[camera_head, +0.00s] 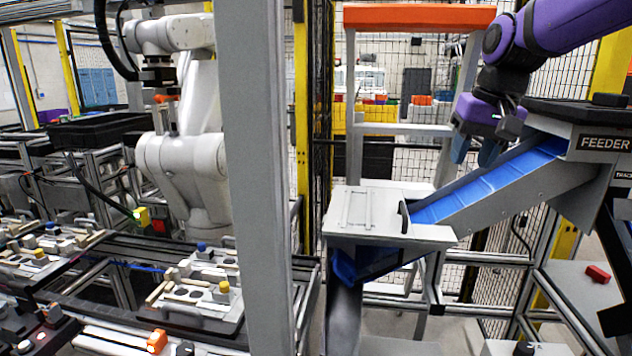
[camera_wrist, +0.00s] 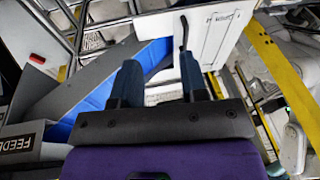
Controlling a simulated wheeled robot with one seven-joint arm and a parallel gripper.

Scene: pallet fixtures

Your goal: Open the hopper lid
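The hopper lid (camera_head: 362,213) is a flat white panel lying level on top of the hopper, and it looks shut. A dark upright handle (camera_head: 404,216) stands at its right edge. In the wrist view the lid (camera_wrist: 214,42) is at the top, with the thin dark handle (camera_wrist: 184,33) ahead of the right finger. My purple gripper (camera_head: 475,152) hangs above the blue chute, up and to the right of the handle and apart from it. Its two blue fingers (camera_wrist: 160,78) are spread with nothing between them.
The blue-lined chute (camera_head: 490,186) slopes down from the feeder (camera_head: 600,142) to the hopper. A grey post (camera_head: 255,170) stands left of the hopper. An orange-topped frame (camera_head: 418,17) and mesh fence are behind. A white robot arm (camera_head: 185,160) stands left, beyond the post.

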